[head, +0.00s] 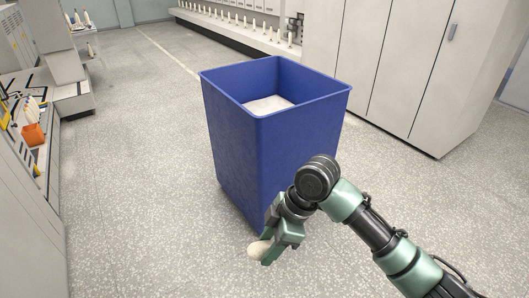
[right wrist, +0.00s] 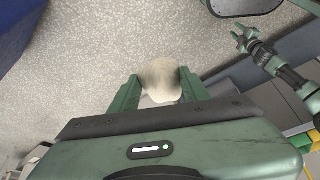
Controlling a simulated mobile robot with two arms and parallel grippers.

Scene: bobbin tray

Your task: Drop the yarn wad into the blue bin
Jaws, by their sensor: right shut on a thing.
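The yarn wad (head: 258,249) is a small cream lump. It is held between the fingers of my right gripper (head: 277,246), which is shut on it. In the right wrist view the wad (right wrist: 160,78) sits between the two green fingers. The blue bin (head: 240,150) stands upright on the floor, with its open top facing up and something whitish inside. The right gripper is below the bin's rim, in front of the bin on the near side. My left gripper is not in the head view; a green arm (right wrist: 262,55) shows at the right of the right wrist view.
Grey cabinets (head: 420,70) stand behind the bin on the right. A low ledge with several bobbins (head: 250,28) runs along the back. A machine bench with an orange box (head: 33,134) is on the left. Speckled floor is clear left of the bin.

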